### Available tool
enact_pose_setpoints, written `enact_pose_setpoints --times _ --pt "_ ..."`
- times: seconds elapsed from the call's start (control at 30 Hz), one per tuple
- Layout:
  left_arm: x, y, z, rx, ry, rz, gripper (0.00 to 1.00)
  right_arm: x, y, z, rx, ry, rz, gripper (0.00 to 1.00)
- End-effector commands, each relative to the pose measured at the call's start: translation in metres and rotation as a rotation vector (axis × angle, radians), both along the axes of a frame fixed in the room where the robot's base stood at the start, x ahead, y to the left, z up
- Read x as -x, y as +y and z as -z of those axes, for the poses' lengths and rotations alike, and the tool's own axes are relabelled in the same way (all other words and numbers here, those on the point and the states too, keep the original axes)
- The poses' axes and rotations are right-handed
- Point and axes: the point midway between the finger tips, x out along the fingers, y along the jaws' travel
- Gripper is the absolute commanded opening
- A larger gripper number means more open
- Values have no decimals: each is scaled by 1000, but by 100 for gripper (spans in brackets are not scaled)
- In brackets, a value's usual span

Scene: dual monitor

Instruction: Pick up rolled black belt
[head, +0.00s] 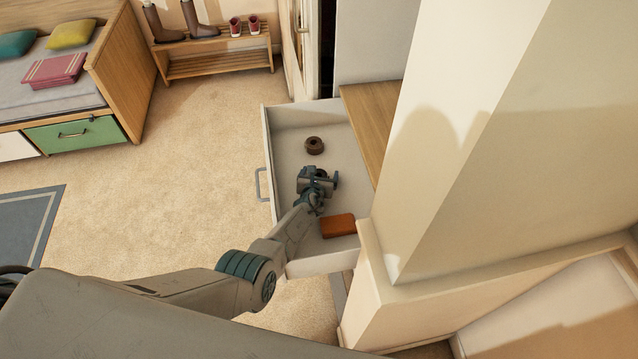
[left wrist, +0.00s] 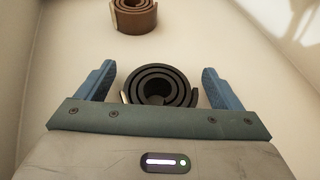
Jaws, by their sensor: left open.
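The rolled black belt (left wrist: 160,86) lies on the drawer floor in the left wrist view, seen as a spiral coil. My left gripper (left wrist: 160,84) is open, with one blue finger on each side of the belt and a gap to it on both sides. In the head view my left gripper (head: 318,176) is inside the open drawer and hides the black belt. A rolled brown belt (head: 314,146) lies farther back in the drawer; it also shows at the top of the left wrist view (left wrist: 134,16). My right gripper is not in view.
The white drawer (head: 287,150) is pulled open, with walls around the gripper. An orange-brown wallet-like item (head: 338,225) lies near its front right. A beige pillar (head: 480,130) stands close on the right. Open carpet (head: 210,170) lies to the left.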

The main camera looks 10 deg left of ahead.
Motion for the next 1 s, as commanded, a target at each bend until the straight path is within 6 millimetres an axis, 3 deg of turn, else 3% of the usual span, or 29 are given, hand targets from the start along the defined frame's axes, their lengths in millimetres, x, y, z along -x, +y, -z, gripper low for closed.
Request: enact_pose_setpoints --times 0.07,0.37,0.63,1.0 --pt "-6 1 4 0 -1 0 87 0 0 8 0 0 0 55" --pt "-8 1 3 0 0 0 87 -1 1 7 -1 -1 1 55" --pt "-8 0 3 0 0 0 37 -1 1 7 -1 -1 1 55" --pt "-10 4 -3 0 -1 -1 37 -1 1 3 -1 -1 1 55"
